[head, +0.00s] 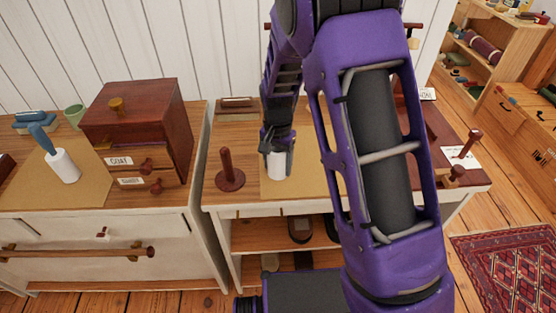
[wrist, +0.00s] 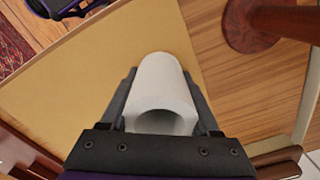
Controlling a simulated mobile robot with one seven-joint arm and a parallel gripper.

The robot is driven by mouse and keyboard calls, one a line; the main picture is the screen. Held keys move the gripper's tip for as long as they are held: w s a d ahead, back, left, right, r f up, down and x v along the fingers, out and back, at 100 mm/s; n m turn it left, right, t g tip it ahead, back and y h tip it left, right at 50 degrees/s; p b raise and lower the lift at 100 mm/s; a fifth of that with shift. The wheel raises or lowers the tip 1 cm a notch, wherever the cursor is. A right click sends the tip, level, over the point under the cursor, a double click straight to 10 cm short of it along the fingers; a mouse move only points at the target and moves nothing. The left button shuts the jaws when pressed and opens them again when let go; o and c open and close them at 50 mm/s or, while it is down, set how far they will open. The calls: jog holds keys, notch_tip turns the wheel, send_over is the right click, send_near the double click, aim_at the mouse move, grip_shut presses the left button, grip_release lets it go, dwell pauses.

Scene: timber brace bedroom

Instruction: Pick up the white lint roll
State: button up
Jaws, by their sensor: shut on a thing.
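The white lint roll (head: 277,166) is a plain white cylinder, upright at the tan mat on the middle table in the head view. It also shows in the wrist view (wrist: 162,88), with its hollow end facing the camera. My gripper (head: 277,148) comes down on it from above. Its two fingers (wrist: 162,78) are shut on the roll, one on each side. I cannot tell whether the roll's lower end touches the mat. The roll's upper part is hidden by my gripper in the head view.
A dark red peg stand (head: 230,172) is just left of the roll. On the left cabinet, a blue-handled lint roller (head: 62,164) lies beside a red-brown drawer box (head: 140,125). The tan mat (wrist: 85,85) has bare room around the roll. A patterned rug (head: 508,260) is at the right.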

jog(key=c, duration=0.5)
jog(key=shift+r, duration=0.1)
